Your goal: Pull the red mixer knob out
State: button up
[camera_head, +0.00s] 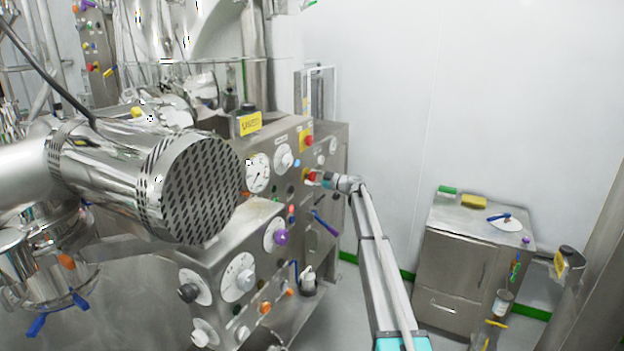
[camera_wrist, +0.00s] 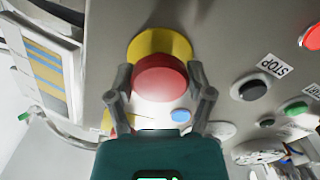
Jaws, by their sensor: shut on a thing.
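The red mixer knob (camera_wrist: 160,80) sits in front of a round yellow backing (camera_wrist: 160,42) on the grey metal panel in the wrist view. My gripper (camera_wrist: 160,92) has one finger on each side of the knob and is shut on it. In the head view my arm reaches to the panel, and my gripper (camera_head: 328,180) is at the red knob (camera_head: 311,176), which is partly hidden there. Whether the knob has moved out from its backing cannot be told.
In the wrist view a black button (camera_wrist: 252,89) by a STOP label, a green button (camera_wrist: 295,109) and another red button (camera_wrist: 312,38) lie right of the knob. A steel cabinet (camera_head: 462,262) stands at the right, with clear floor between it and the machine.

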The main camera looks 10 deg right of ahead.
jog(key=shift+a, duration=0.1)
jog(key=c, duration=0.4)
jog(key=shift+s+d, duration=0.4)
jog(key=shift+d, duration=0.2)
jog(key=shift+c, duration=0.2)
jog(key=o, duration=1.3)
jog(key=shift+d, duration=0.15)
jog(key=v, duration=1.2)
